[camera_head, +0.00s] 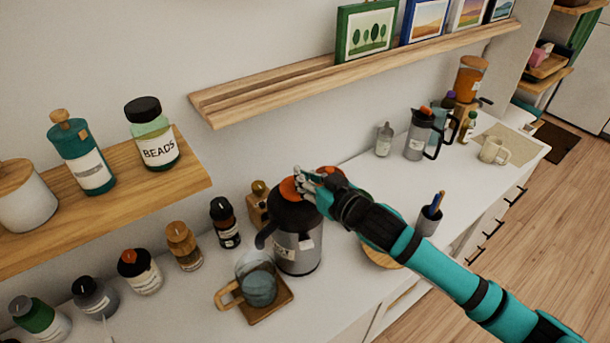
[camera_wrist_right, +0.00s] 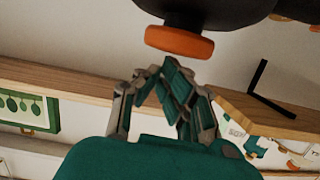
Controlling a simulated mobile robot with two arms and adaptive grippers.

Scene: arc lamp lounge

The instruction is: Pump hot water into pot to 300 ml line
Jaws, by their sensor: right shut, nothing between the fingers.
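A silver and black pump flask (camera_head: 297,252) stands on the white counter, with an orange pump button on top (camera_head: 289,189). The button also shows in the right wrist view (camera_wrist_right: 180,41). A glass pot (camera_head: 258,284) with a wooden handle stands below the flask's spout on a square wooden board (camera_head: 277,307). It looks bluish, but I cannot read its lines or the water level. My right gripper (camera_head: 303,178) is shut and empty, its fingertips at the flask's top by the button. In the wrist view a small gap shows between fingertips and button. My left gripper is out of view.
Several bottles and jars, such as an orange-capped one (camera_head: 139,271), line the counter left of the flask. A wooden shelf (camera_head: 150,195) with jars hangs above them. A second flask (camera_head: 418,135), a mug (camera_head: 493,151) and a pen cup (camera_head: 428,221) stand to the right.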

